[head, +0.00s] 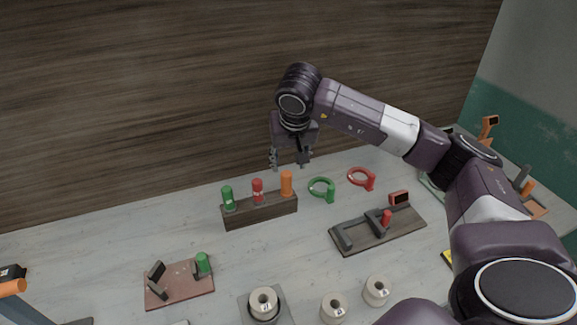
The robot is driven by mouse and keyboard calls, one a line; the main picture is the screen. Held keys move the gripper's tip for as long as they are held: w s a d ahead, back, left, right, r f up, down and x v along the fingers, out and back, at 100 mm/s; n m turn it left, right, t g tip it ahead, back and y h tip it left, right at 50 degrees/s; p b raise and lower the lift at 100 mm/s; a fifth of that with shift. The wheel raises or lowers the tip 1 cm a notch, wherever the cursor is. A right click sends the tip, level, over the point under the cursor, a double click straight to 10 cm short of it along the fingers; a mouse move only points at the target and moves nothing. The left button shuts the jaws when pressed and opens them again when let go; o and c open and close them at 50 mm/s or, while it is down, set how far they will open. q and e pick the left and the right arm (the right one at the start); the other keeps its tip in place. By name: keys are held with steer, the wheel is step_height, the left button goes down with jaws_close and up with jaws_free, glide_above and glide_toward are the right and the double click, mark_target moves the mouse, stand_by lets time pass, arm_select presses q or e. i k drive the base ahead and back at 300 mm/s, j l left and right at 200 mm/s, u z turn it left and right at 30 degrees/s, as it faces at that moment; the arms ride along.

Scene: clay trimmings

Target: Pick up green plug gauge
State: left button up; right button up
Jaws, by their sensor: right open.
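The green plug gauge (228,197) stands upright at the left end of a dark wooden rack (262,214) in the head view. A red plug gauge (257,189) and an orange plug gauge (287,183) stand beside it in the same rack. My right gripper (289,163) points down, open and empty, above and behind the rack's right end. It is apart from the green plug gauge, which is to its left and lower in the picture. My left gripper is not in view.
Green (329,196) and red (370,184) ring gauges lie right of the rack. A board with a red-handled gauge (353,241) is further right. A brown board (181,291) with a green-handled gauge and several pale cylinders (333,307) are in front. The table's left is mostly clear.

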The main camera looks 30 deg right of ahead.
mark_target(230, 207)
steer(key=z, duration=0.75)
steer(key=k, duration=0.5)
